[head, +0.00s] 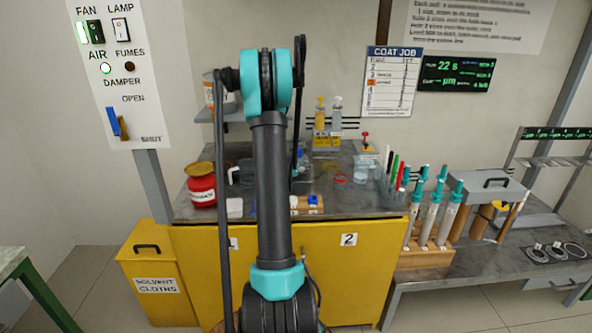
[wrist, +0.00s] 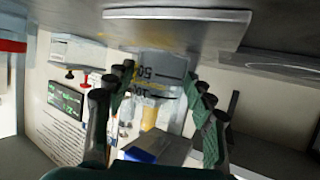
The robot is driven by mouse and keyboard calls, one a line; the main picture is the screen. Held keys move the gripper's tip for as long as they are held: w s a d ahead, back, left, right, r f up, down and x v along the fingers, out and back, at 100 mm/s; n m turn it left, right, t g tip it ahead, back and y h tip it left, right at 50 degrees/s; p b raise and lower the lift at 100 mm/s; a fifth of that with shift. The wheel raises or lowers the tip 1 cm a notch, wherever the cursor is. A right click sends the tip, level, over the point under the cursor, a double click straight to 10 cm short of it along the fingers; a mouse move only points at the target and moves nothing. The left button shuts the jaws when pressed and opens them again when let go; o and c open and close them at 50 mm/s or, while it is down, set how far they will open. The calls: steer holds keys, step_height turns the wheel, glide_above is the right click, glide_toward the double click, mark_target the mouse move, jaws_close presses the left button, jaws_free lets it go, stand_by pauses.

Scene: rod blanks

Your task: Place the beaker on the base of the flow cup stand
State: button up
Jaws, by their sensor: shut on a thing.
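In the wrist view the picture is upside down, with the bench top along the upper edge. My gripper (wrist: 160,77) is shut on a clear beaker (wrist: 152,72) with dark graduation marks, one finger on each side of it. A flat grey slab (wrist: 175,28) lies on the bench just beyond the beaker; it may be the base of the flow cup stand, but I cannot be sure. I cannot tell whether the beaker touches it. In the head view my arm hides the gripper and the held beaker, and I cannot make out the stand clearly.
In the head view, a red jar (head: 201,188) stands at the bench's left. A clear vessel (head: 361,172) and a red ring (head: 340,178) lie right of my arm. Pens (head: 397,168) stand farther right. Yellow and grey bottles (head: 320,112) stand at the back.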

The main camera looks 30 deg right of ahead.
steer(key=shift+w+a+f, duration=0.2)
steer(key=shift+w+a, duration=0.05)
steer(key=shift+a, duration=0.15)
steer(key=shift+w+a+f, duration=0.2)
steer(key=shift+a, duration=0.2)
steer(key=shift+f, duration=0.2)
steer(key=shift+f, duration=0.15)
steer(key=o, duration=1.3)
